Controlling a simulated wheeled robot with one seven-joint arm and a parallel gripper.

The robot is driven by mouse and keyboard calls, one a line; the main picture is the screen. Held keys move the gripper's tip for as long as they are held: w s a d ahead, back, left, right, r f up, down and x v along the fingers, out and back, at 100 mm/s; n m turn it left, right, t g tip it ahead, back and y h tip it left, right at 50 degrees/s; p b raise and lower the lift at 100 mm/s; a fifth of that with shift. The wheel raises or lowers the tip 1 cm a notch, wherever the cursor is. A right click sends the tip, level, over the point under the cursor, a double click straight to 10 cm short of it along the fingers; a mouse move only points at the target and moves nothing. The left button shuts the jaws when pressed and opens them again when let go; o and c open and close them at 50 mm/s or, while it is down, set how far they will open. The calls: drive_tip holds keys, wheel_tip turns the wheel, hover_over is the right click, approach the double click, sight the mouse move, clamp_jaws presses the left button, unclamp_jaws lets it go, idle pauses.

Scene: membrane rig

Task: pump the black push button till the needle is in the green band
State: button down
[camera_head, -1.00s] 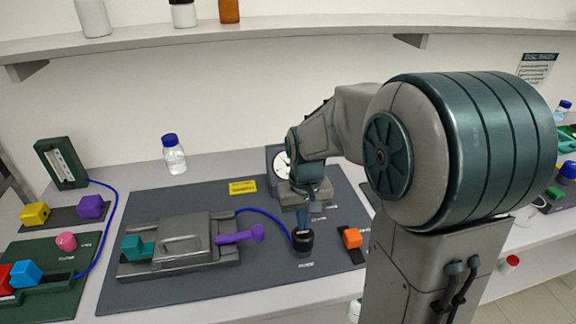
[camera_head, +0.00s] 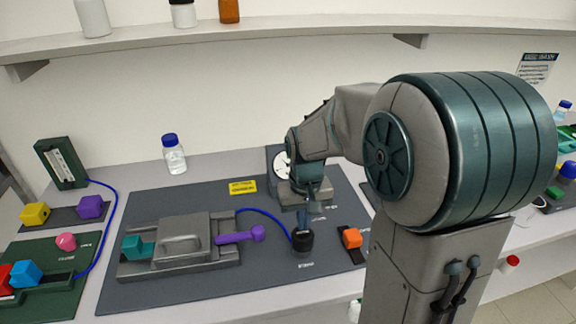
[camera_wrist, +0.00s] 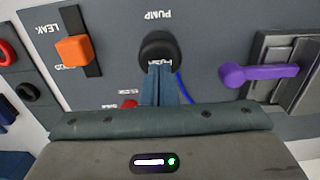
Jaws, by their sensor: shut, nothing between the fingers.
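The black push button (camera_head: 302,241) stands on the dark grey panel, at the end of a blue hose. In the wrist view the button (camera_wrist: 160,46) sits under the word PUMP. My gripper (camera_head: 303,222) is shut and empty, pointing down, with its blue-grey fingertips (camera_wrist: 161,68) at the button's top; they appear to touch it. The round gauge (camera_head: 281,165) stands behind my wrist, its white dial mostly hidden by my arm. I cannot read the needle or see the green band.
An orange block on a slider (camera_head: 351,238), marked LEAK, lies right of the button. A grey clamp fixture (camera_head: 183,241) with a purple handle (camera_head: 240,235) is to the left. A yellow label (camera_head: 243,187) lies behind. A blue-capped bottle (camera_head: 173,155) stands at the back.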

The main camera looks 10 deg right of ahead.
drive_tip(key=shift+f+b, duration=1.75)
drive_tip(key=shift+f, duration=0.45)
drive_tip(key=shift+r+p, duration=1.75)
drive_tip(key=shift+r, duration=0.45)
drive_tip(key=shift+s+r, duration=0.25)
drive_tip(key=shift+r, duration=0.05)
drive_tip(key=s+r+t, duration=0.1)
drive_tip(key=s+r, duration=0.2)
drive_tip(key=s, duration=0.4)
drive_tip(key=s+r+t, duration=0.2)
drive_tip(key=s+r, duration=0.1)
drive_tip(key=s, duration=0.4)
